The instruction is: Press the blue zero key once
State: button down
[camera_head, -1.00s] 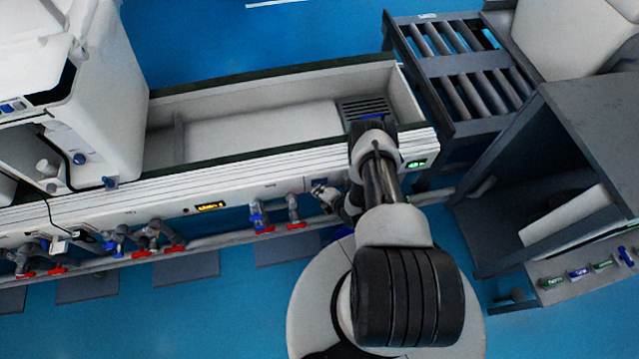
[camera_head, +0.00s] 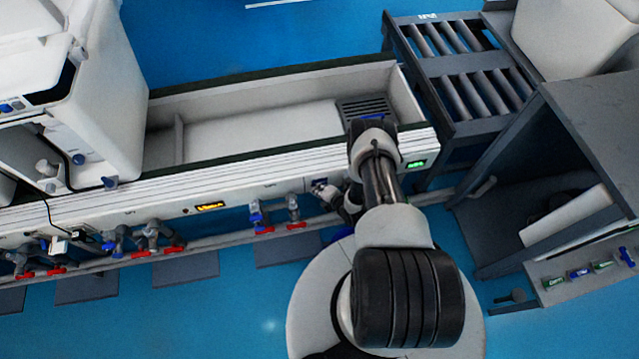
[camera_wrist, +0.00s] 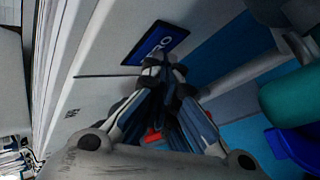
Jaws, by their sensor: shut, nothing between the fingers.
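The blue zero key (camera_wrist: 157,42) is a dark blue rectangle with white lettering on the pale panel, in the upper middle of the wrist view. My gripper (camera_wrist: 163,66) is shut and empty, with its fingertips at the key's lower edge in that view. The fingertips cover part of the key. I cannot tell whether they touch it. In the head view my gripper (camera_head: 325,189) is small and points left at the front face of the white test bench (camera_head: 240,190), beside the dark key (camera_head: 313,184).
Blue and red valves (camera_head: 293,212) sit below the bench front, left of my gripper. An orange display (camera_head: 210,206) and a green display (camera_head: 416,164) are on the bench face. A roller table (camera_head: 465,75) stands at the back right, a grey cabinet (camera_head: 600,120) at the right.

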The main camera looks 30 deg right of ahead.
jog(key=shift+s+a+p, duration=0.2)
jog(key=shift+s+p, duration=0.1)
jog(key=shift+s, duration=0.45)
jog(key=s+p, duration=0.1)
jog(key=s, duration=0.1)
jog(key=s+a+p, duration=0.1)
jog(key=s, duration=0.1)
jog(key=shift+s+a, duration=0.2)
jog(key=shift+s, duration=0.2)
dwell(0.9)
